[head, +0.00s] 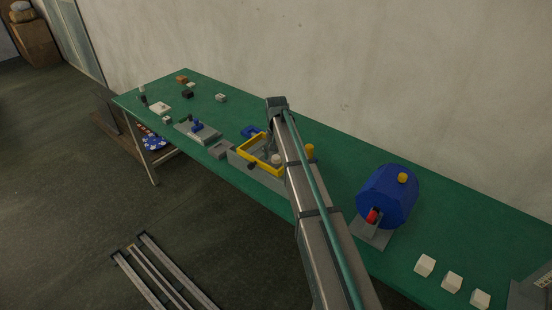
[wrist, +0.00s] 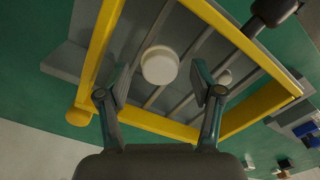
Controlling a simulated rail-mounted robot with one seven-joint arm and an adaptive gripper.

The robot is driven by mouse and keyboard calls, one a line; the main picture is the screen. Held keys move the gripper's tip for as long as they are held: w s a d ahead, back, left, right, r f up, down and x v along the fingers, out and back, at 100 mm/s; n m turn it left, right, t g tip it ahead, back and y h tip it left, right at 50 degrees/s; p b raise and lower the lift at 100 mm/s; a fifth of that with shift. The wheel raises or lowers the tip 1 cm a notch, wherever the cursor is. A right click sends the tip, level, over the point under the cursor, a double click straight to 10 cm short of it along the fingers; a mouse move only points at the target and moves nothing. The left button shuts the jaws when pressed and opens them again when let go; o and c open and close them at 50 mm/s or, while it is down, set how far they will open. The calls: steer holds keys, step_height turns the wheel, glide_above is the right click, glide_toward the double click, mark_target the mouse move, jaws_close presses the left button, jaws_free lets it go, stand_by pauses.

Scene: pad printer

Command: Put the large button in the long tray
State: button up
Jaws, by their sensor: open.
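A large round off-white button (wrist: 160,65) sits inside a yellow frame (wrist: 236,39) over grey slats in the wrist view. In the head view the button (head: 276,159) shows beside my arm. In the head view my arm hides most of the gripper. I cannot tell which object is the long tray.
A blue drum (head: 388,197) with a yellow knob stands to the right on the green table (head: 330,158). Several white blocks (head: 452,282) lie at the right end. A grey fixture with a blue part (head: 197,127) and small loose pieces are to the left.

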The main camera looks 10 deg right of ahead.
steer(key=c, duration=0.9)
steer(key=shift+r, duration=0.1)
